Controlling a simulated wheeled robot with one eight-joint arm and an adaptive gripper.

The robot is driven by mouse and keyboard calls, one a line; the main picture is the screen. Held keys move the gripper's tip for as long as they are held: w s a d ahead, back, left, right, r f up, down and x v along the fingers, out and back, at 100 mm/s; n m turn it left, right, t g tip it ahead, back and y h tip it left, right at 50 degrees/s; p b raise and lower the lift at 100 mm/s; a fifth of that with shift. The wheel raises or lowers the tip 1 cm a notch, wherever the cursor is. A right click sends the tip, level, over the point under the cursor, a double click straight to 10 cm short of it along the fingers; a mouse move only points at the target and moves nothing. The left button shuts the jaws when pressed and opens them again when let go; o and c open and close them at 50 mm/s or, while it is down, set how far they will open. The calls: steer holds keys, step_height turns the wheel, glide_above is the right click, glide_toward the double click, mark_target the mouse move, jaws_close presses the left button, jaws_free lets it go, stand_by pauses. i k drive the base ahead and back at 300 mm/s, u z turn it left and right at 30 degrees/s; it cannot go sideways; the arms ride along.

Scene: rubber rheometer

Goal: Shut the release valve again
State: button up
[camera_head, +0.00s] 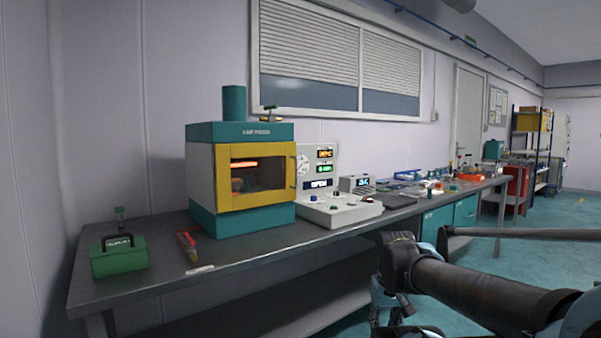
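A teal, white and yellow press (240,178) stands on the long grey bench. On its top is a small dark lever-like fitting (269,109) with some yellow at its base. It looks like the release valve, but its exact position is too small to judge. The panel beside the press has a display (319,184) that seems to read "OPEN". The press's yellow-framed door (250,175) looks closed, with an orange glow behind the glass. My arm reaches in at the lower right, well away from the press. Its end is dark and partly cut off, so the fingers cannot be made out.
A green block with a handle (118,256), a red-handled tool (188,245) and a pale strip (200,270) lie left on the bench (150,279). A white console (338,211) stands right of the press. Small items crowd the bench's far end. Open floor lies right.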

mark_target(192, 242)
steer(key=u, duration=1.45)
